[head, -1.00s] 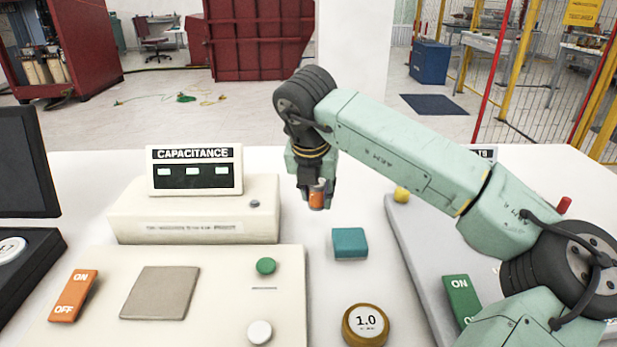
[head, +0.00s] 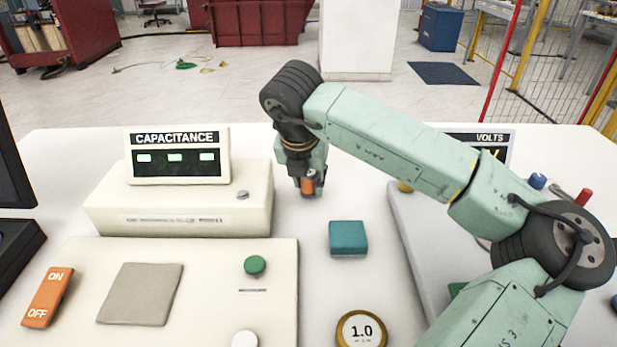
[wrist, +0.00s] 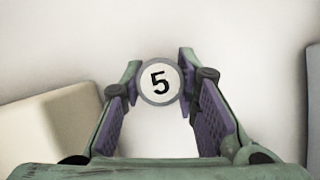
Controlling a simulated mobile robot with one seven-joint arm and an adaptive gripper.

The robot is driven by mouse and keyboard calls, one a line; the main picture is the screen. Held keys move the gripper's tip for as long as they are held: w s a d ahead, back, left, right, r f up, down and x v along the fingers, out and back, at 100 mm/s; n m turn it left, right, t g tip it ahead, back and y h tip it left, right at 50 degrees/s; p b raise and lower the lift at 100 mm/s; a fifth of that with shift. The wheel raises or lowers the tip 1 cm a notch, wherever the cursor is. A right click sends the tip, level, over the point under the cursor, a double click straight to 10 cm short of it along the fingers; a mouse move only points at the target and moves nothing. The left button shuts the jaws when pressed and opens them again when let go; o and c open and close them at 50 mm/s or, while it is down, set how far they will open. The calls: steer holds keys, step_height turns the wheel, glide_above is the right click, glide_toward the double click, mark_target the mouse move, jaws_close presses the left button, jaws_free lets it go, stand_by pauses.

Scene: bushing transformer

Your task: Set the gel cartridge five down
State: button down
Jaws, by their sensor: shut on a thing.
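The gel cartridge five (wrist: 160,82) shows in the wrist view as a round white cap with a grey rim and a black 5, between my gripper's fingers. My gripper (wrist: 158,85) is shut on it. In the head view my gripper (head: 308,190) points down and the cartridge's orange and grey side (head: 308,183) shows at the fingertips. It hangs upright at or close above the white table (head: 345,200), right of the capacitance meter. I cannot tell whether its bottom touches the table.
The capacitance meter (head: 180,213) stands to the left. A teal block (head: 348,237) and a round 1.0 weight (head: 361,330) lie nearer on the table. A grey unit with a volts display (head: 480,142) is to the right. Bare table surrounds the teal block.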

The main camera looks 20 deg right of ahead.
steer(key=shift+a+f, duration=0.1)
steer(key=c, duration=1.2)
jaws_free()
steer(key=shift+c, duration=0.2)
